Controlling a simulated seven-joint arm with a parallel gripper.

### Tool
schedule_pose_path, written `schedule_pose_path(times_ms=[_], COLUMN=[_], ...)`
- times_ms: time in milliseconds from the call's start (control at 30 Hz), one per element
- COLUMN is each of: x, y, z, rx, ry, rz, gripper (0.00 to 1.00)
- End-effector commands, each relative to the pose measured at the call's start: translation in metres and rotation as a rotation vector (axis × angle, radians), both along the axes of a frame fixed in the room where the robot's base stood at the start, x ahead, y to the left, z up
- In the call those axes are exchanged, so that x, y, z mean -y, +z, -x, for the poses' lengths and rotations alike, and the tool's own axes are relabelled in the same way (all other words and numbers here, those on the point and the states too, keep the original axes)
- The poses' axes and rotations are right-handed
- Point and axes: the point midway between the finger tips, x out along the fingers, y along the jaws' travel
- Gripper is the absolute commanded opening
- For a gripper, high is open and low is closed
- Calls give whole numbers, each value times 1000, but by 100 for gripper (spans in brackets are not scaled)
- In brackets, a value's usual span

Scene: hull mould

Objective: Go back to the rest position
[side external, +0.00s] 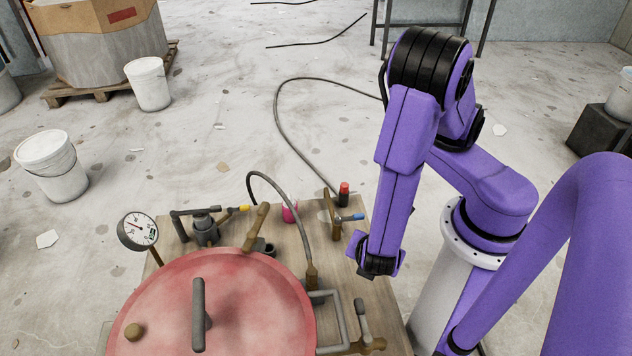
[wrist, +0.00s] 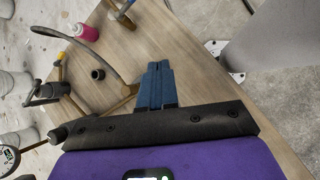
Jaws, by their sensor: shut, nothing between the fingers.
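My gripper (side external: 374,268) hangs from my purple arm above the right part of the wooden bench (side external: 345,290). In the wrist view, the two blue fingers of my gripper (wrist: 158,66) are together, with nothing between them. The side view does not show the fingers clearly. The round pink-red lid (side external: 240,310), with a grey bar handle, lies to the left of my gripper, apart from it. A valve with a blue lever (side external: 350,217) stands just left of my arm.
A grey clamp frame (side external: 330,310) is at the lid's right. White buckets (side external: 150,84) stand on the floor.

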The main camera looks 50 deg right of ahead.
Motion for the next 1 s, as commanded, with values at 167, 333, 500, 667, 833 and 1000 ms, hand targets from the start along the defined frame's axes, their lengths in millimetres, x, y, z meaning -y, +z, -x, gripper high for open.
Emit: schedule_pose_path(times_ms=[167, 333, 500, 667, 833, 1000], x=[-7, -6, 1, 13, 26, 36], y=[42, 80, 116, 148, 176, 193], z=[-4, -7, -8, -6, -1, 4], rx=[-12, -25, -39, -54, -68, -79], ry=[-134, -252, -363, -461, -545, -595], rz=[-127, -241, -357, -473, -591, -668], gripper=[0, 0, 0, 0, 0, 0])
